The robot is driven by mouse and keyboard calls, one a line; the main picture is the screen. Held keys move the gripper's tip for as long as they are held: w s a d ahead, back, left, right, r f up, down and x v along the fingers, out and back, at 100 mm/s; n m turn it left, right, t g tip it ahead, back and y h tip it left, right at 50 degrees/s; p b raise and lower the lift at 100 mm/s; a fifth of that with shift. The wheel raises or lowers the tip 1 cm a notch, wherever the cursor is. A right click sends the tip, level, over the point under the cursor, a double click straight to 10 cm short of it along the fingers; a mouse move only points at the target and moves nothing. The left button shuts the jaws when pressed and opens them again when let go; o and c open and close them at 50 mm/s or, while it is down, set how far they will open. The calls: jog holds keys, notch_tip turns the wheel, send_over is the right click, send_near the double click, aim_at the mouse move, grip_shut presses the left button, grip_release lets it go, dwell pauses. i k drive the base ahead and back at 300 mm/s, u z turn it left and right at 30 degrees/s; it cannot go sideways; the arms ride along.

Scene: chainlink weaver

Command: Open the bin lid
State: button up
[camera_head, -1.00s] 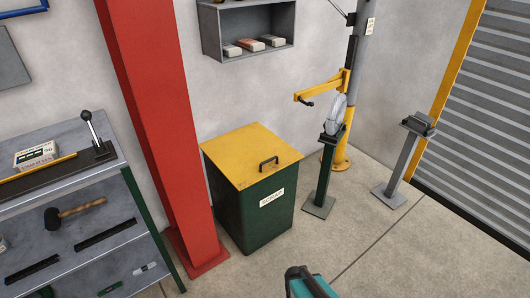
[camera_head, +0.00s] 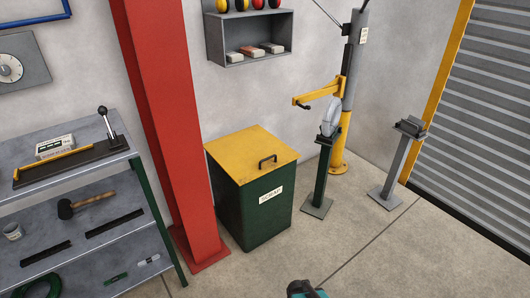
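A dark green bin (camera_head: 268,221) with a white label stands on the floor near the wall. Its yellow lid (camera_head: 238,151) lies flat and closed on top. A dark handle (camera_head: 267,161) sits near the lid's front right edge. At the bottom edge of the view a small dark and teal part of my arm shows, in front of the bin and apart from it. My gripper's fingers are not visible.
A red column (camera_head: 166,130) stands close on the bin's left. A grey shelving bench (camera_head: 80,190) with a mallet (camera_head: 92,204) is further left. A green stand (camera_head: 321,180) and yellow post (camera_head: 340,150) are on the right. The floor in front (camera_head: 330,260) is clear.

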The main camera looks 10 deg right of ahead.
aim_at(247, 155)
jog(key=k, duration=0.3)
jog(key=u, duration=0.15)
jog(key=i, duration=0.9)
jog(key=u, duration=1.25)
jog(key=k, duration=0.1)
jog(key=z, duration=2.95)
